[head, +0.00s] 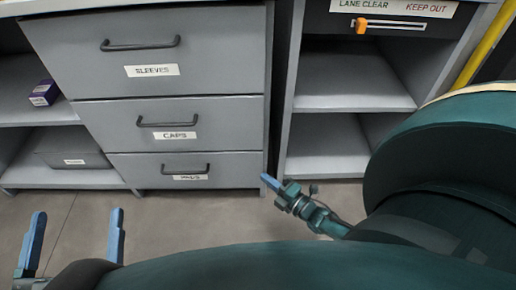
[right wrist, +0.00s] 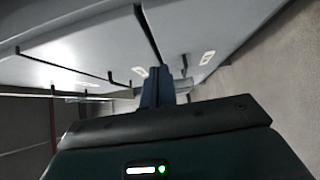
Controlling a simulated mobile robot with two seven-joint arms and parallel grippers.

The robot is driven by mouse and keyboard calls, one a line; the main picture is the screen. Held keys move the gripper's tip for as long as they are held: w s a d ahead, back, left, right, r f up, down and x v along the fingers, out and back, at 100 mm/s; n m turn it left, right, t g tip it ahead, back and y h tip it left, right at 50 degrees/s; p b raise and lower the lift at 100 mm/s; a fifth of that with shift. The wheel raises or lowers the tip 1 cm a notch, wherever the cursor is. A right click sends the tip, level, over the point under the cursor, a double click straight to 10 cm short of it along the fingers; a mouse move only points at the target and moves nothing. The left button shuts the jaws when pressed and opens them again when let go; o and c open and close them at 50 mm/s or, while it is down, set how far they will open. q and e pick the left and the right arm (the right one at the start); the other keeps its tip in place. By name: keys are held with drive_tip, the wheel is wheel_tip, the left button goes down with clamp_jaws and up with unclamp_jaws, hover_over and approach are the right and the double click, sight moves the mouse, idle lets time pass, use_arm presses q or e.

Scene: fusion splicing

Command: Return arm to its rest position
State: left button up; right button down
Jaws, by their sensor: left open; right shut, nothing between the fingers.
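My left gripper (head: 73,243) is at the lower left of the head view, its two blue fingers wide apart with nothing between them, above the floor. My right gripper (head: 270,181) is near the middle of the head view, low in front of the cabinets, with its fingers together and empty. Its shut fingers also show in the right wrist view (right wrist: 158,88). The right arm reaches in from the right, and its large dark green links cover the lower right of the head view.
A grey drawer unit (head: 196,80) labelled SLEEVES and CAPS stands ahead. Open shelves (head: 350,81) are right of it. A purple box (head: 44,93) and a grey bin (head: 70,147) sit on the left shelves. An orange-handled latch (head: 388,24) is at the top right. Bare floor (head: 165,222) lies between.

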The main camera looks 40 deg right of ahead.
drive_tip(key=v, duration=0.5)
drive_tip(key=shift+p, duration=0.4)
